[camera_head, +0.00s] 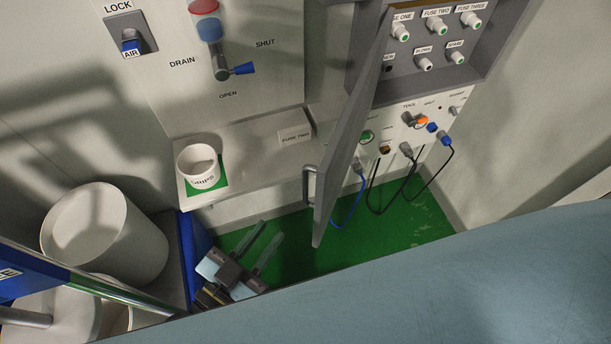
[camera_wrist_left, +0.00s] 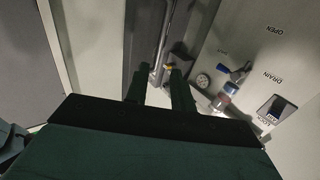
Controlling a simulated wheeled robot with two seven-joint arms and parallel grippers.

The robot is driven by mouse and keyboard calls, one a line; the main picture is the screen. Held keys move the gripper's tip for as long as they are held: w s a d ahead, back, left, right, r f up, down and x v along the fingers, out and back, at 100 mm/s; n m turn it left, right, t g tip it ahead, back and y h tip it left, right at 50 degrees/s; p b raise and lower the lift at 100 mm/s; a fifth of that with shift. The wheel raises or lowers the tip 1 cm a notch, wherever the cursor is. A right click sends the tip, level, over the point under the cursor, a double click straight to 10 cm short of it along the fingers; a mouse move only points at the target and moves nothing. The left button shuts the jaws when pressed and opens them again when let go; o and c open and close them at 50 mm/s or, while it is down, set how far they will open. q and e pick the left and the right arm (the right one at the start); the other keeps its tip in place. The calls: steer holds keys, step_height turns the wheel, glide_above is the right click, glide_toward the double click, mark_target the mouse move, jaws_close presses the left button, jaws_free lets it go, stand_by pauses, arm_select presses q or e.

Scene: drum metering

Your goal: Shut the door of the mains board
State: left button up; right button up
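The mains board (camera_head: 472,85) is a grey cabinet at the upper right of the head view, with white fuse holders inside. Its grey door (camera_head: 350,125) stands wide open, swung out towards me from the cabinet's left side. The door's handle (camera_head: 307,187) is on its left face near the lower free edge. My left gripper (camera_head: 272,229) is below and left of the handle, apart from the door, its two fingers spread with nothing between them. The fingers also show apart in the left wrist view (camera_wrist_left: 158,72). My right gripper is not in view.
A shelf (camera_head: 250,150) left of the door holds a white DRIPS cup (camera_head: 198,165) and a FUSE TWO block (camera_head: 294,135). Cables (camera_head: 375,195) hang below the board. A pale drum-like container (camera_head: 105,235) stands left. A large blue-grey curved surface (camera_head: 480,285) fills the lower right.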

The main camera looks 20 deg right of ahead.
mark_target(304, 186)
arm_select(q)
steer(key=p+x, duration=0.1)
steer(key=x, duration=1.2)
steer(key=shift+d, duration=0.15)
jaws_close()
